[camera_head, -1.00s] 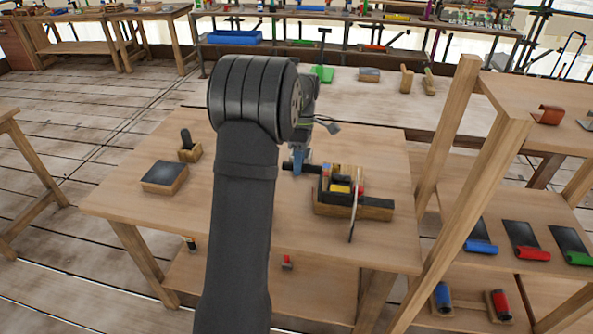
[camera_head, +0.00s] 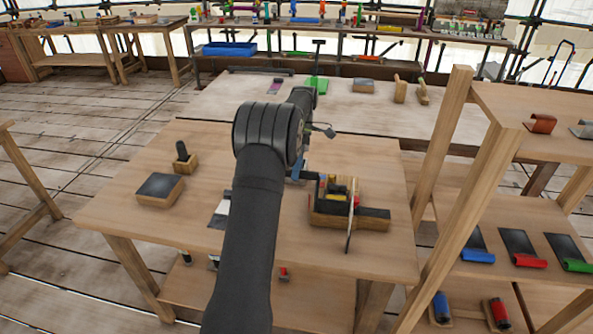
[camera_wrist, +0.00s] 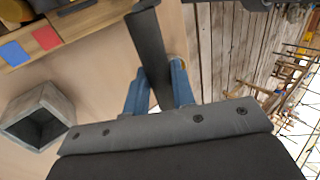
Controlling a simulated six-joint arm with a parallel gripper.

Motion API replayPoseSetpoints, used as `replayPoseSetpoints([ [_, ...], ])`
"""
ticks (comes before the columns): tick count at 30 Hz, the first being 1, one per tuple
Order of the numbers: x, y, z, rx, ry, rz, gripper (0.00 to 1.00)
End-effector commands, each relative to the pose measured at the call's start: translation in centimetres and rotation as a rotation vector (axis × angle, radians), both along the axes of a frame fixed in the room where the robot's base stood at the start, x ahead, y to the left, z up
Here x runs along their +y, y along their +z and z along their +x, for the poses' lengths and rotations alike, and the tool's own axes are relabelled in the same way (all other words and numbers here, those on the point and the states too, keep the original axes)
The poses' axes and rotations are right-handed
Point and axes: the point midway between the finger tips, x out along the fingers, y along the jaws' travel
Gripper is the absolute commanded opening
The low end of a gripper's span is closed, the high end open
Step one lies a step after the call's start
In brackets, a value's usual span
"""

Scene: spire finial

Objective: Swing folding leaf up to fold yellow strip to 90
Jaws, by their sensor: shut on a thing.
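The wooden-based folding device (camera_head: 377,224) stands on the near table, with black parts and small red pieces. The yellow strip (camera_head: 337,190) shows as a small patch among its black parts. My gripper (camera_wrist: 160,85) has blue fingers closed on a dark bar (camera_wrist: 149,45), which looks like the folding leaf's handle. In the head view the dark bar (camera_head: 311,175) runs from the fingers toward the device's left side, and my arm hides much of the gripper. The wrist view shows only a corner of the device (camera_wrist: 48,37), with blue and red patches; the leaf's angle cannot be told.
A thin pale upright piece (camera_head: 350,232) stands at the device's front. A dark-topped block (camera_head: 160,188) and a wooden holder (camera_head: 186,163) are on the left of the table. A hollow grey box (camera_wrist: 37,115) shows in the wrist view. A wooden shelf frame (camera_head: 455,200) rises at right.

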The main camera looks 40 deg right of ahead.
Motion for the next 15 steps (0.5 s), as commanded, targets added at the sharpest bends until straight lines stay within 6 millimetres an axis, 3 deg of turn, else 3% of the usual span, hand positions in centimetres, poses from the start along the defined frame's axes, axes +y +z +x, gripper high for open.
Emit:
replayPoseSetpoints([
  [5, 0.05, -0.28, -0.09, 0.004, -0.001, 0.003, 0.0],
  [6, 0.05, -0.28, -0.09, 0.004, -0.001, 0.003, 0.25],
  [9, 0.03, -0.21, -0.07, 0.003, -0.001, 0.002, 0.44],
  [15, 0.02, -0.1, -0.05, 0.001, 0.0, 0.001, 0.44],
])
